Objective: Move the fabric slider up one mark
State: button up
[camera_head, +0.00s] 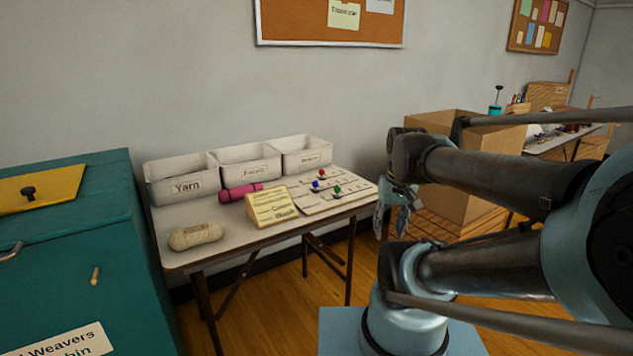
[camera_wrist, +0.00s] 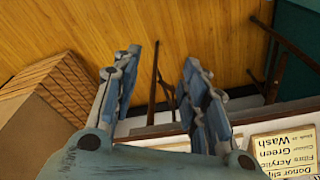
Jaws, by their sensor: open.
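The slider board (camera_head: 350,197) is a pale panel on the right part of the table. It carries a red knob (camera_head: 321,173), a blue knob (camera_head: 315,185) and a green knob (camera_head: 337,190). Its labels and marks are too small to read, so I cannot tell which knob is the fabric slider. My gripper (camera_head: 390,226) is open and empty, right of the table's right edge and apart from the board. In the wrist view its spread fingers (camera_wrist: 162,62) point over the wooden floor. The knobs cannot be made out there.
The table (camera_head: 213,255) holds bins labelled Yarn (camera_head: 187,187) and Fabric (camera_head: 254,170), a third bin (camera_head: 309,158), a yarn skein (camera_head: 196,236), a pink roll (camera_head: 240,191) and a donor slip (camera_wrist: 285,150). A cardboard box (camera_head: 470,150) stands right; a teal cabinet (camera_head: 70,230) left.

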jog(key=w+a+r+n, duration=0.1)
jog(key=w+a+r, duration=0.2)
jog(key=w+r, duration=0.35)
notch_tip(320, 180, up, 10)
jog(key=n+g+y, duration=0.2)
jog(key=n+g, duration=0.1)
send_over(315, 186)
jog(key=w+d, duration=0.3)
jog(key=x, duration=1.6)
jog(key=shift+d+f, duration=0.2)
jog(key=shift+f, duration=0.1)
jog(key=shift+c, duration=0.5)
grip_shut()
